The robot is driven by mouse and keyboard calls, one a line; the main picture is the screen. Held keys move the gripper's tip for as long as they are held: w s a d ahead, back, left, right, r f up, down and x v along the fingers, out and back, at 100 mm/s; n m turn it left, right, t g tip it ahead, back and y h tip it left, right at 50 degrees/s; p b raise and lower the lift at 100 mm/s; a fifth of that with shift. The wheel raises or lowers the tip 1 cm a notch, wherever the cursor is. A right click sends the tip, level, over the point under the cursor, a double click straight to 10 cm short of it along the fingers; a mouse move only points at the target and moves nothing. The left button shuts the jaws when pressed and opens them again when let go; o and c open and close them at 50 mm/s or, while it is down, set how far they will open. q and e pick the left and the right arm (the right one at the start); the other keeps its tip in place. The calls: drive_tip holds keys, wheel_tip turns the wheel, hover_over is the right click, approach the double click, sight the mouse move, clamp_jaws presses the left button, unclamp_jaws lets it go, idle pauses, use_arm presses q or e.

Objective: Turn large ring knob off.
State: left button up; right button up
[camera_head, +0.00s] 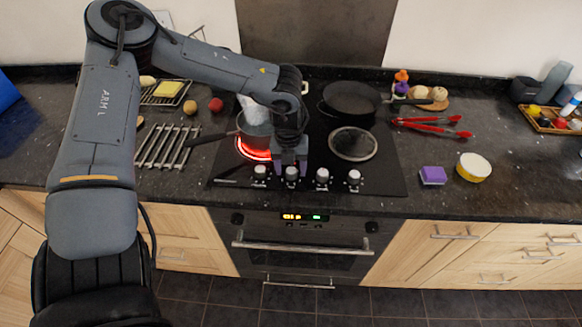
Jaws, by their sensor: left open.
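A row of several knobs runs along the front of the black hob: a far-left knob (260,171), a second knob (291,174), a third knob (322,175) and a far-right knob (354,178). No readable label shows which one is the large ring knob. The front-left ring (252,151) glows red. A saucepan (256,123) stands by its back edge, partly hidden by my left arm. My left gripper (291,166) is open and points down at the second knob, its fingertips close to either side. I cannot tell if they touch it. My right gripper is out of view.
A black frying pan (350,97) sits at the back right of the hob, with a round lid (353,144) in front. Red tongs (432,126), a purple sponge (433,175) and a yellow-sided bowl (473,167) lie to the right. A metal rack (167,146) lies left.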

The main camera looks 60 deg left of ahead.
use_arm(q)
drive_tip(key=shift+f, duration=0.25)
drive_tip(key=c, duration=1)
drive_tip(key=shift+c, duration=0.2)
